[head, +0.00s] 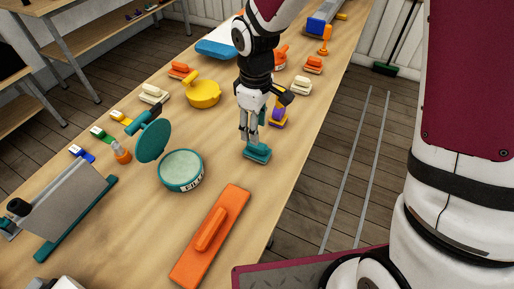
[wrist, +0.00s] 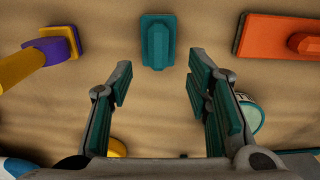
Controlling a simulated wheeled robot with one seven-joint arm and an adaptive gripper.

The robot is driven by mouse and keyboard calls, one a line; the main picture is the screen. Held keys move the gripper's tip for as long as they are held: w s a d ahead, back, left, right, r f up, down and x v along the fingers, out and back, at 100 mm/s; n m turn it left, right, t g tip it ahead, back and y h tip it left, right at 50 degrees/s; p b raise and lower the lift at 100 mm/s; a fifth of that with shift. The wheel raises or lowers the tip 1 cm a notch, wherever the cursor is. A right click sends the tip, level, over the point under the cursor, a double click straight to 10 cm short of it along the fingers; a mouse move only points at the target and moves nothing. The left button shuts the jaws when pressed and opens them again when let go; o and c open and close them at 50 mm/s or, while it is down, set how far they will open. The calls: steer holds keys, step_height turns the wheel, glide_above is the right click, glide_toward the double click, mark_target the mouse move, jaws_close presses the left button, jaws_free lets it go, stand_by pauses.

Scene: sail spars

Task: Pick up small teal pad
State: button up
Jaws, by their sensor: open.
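The small teal pad (head: 257,153) lies on the wooden table, near its right edge in the head view. In the wrist view the teal pad (wrist: 158,42) is at the top middle, a flat block with a raised grip on it. My gripper (head: 253,138) is just above or beside the pad in the head view. In the wrist view my gripper (wrist: 158,78) is open, its two teal-padded fingers apart. The pad shows beyond the fingertips, centred between them, with nothing held.
An orange float (head: 211,236) lies in front, and a round teal tin (head: 181,170) with its lid raised stands to the left. A purple and yellow piece (head: 278,115) is close behind my gripper. Table (head: 130,225) is bare between the tin and the orange float.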

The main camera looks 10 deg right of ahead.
mark_target(257, 149)
steer(key=shift+d+f+p, duration=0.2)
steer(key=shift+f+p, duration=0.15)
steer(key=shift+f, duration=3.35)
jaws_close()
